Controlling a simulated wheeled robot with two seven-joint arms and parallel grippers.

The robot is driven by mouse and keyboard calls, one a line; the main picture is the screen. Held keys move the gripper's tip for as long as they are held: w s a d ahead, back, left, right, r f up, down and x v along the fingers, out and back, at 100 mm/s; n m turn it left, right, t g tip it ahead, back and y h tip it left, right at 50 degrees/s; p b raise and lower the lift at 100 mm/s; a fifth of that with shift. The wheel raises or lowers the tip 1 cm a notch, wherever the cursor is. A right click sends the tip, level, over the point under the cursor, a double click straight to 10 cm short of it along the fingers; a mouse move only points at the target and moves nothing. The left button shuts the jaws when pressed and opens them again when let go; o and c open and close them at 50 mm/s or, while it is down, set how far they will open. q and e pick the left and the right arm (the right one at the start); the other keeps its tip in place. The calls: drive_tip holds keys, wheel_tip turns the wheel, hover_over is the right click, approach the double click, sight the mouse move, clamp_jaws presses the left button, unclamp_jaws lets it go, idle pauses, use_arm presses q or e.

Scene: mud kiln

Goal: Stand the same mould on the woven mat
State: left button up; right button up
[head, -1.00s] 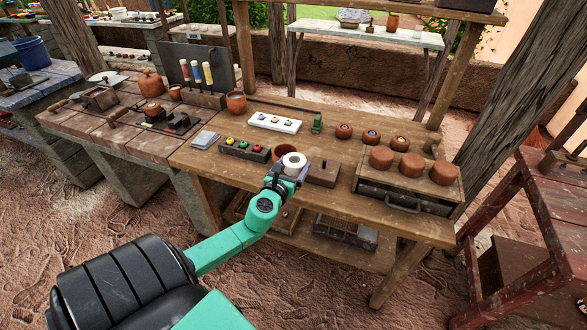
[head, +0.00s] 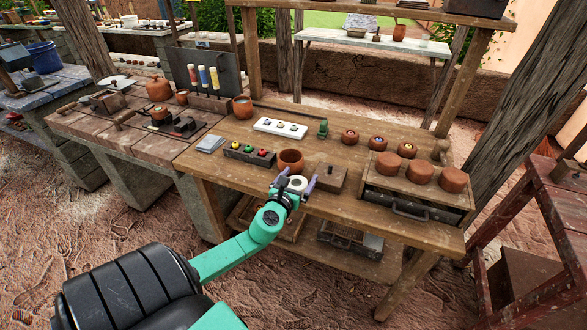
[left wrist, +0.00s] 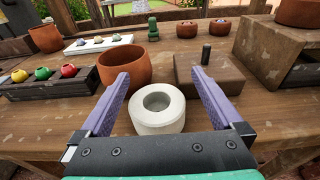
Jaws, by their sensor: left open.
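The mould, a squat white ring with a round hollow, stands upright near the table's front edge in the head view (head: 297,184). In the left wrist view the mould (left wrist: 158,117) sits between two purple fingers, with gaps on both sides. My left gripper (head: 296,182) is open around it, reaching in from the front. The mould appears to rest on bare wood; its base is partly hidden by the gripper body. I cannot make out a woven mat in either view. My right gripper is not in view.
A terracotta pot (head: 291,158) stands just behind the mould. A wooden block with a peg (head: 328,179) is close to its right. A dark tray of coloured balls (head: 249,153) is to the left. A drawer box with clay lumps (head: 416,188) fills the right end.

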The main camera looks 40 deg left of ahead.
use_arm(q)
drive_tip(key=b+v, duration=0.1)
drive_tip(key=v, duration=1.1)
drive_tip(key=s+a+f+n+g, duration=0.1)
drive_tip(key=s+f+n+g, duration=0.4)
drive_tip(key=f, duration=0.6)
drive_tip(key=s+a+f+n+g+h, duration=0.1)
drive_tip(key=s+f+n, duration=0.2)
drive_tip(key=f+n, duration=0.55)
drive_tip(key=s+a+f+n+g, duration=0.1)
drive_tip(key=s+f+n+g, duration=0.3)
drive_tip(key=f, duration=0.9)
drive_tip(key=s+d+f+n+g+h, duration=0.4)
drive_tip(key=s+d+f+n, duration=0.8)
drive_tip(key=s+f, duration=0.2)
drive_tip(key=s, duration=0.2)
drive_tip(key=shift+s+f, duration=0.35)
